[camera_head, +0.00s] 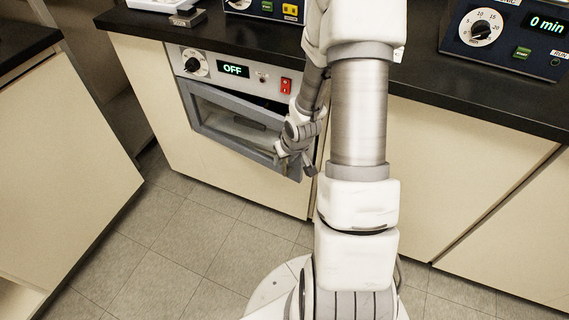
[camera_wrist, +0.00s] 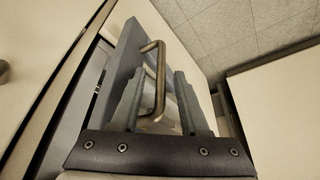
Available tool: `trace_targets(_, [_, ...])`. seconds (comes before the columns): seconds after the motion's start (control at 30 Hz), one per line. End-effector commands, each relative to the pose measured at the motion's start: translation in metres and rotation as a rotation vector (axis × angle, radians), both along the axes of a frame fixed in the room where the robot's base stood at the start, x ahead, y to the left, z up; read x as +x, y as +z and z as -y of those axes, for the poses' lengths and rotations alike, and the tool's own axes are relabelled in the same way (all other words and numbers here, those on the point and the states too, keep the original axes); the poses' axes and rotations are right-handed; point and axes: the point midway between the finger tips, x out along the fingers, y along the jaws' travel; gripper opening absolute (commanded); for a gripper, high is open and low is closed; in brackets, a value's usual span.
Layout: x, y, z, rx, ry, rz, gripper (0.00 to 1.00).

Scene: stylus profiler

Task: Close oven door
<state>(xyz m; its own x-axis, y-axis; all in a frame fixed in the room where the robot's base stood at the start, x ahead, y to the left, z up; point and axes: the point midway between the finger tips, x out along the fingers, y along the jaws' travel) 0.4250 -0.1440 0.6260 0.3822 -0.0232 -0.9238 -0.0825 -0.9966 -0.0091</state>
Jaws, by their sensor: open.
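The oven (camera_head: 203,66) is built into the counter front, and its display reads OFF. Its grey-framed, windowed door (camera_head: 205,133) stands slightly ajar, with a dark gap along the top towards the right side. In the wrist view the door (camera_wrist: 124,58) shows as a grey slab standing out from the oven front. A bronze bar handle (camera_wrist: 161,62) on it lies between my gripper's two fingers. My gripper (camera_head: 296,170) is at the right end of the door. It is open in the wrist view (camera_wrist: 155,88), with a finger on each side of the handle; contact cannot be told.
A black countertop (camera_head: 436,97) runs above the oven and carries dark instrument boxes (camera_head: 505,38) with dials. A cream cabinet (camera_head: 62,170) stands at the left. The tiled floor (camera_head: 190,230) in front of the oven is clear. My arm hides part of the counter front.

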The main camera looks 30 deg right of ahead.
Motion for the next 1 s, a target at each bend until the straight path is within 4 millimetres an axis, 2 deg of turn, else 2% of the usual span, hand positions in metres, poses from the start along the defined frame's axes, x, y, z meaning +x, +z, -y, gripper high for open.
trace_targets(0.1, [0.0018, -0.0061, 0.0001, 0.000, 0.000, -0.001, 0.45])
trace_targets(0.37, [0.0023, -0.0060, 0.0001, 0.000, 0.000, -0.001, 0.45])
trace_targets(0.6, [0.0022, -0.0059, 0.0001, 0.000, 0.000, 0.000, 0.03])
trace_targets(0.63, [0.0022, -0.0059, 0.0001, 0.000, 0.000, 0.000, 0.00])
trace_targets(1.0, [0.0022, -0.0058, 0.0001, 0.000, 0.000, 0.000, 0.00])
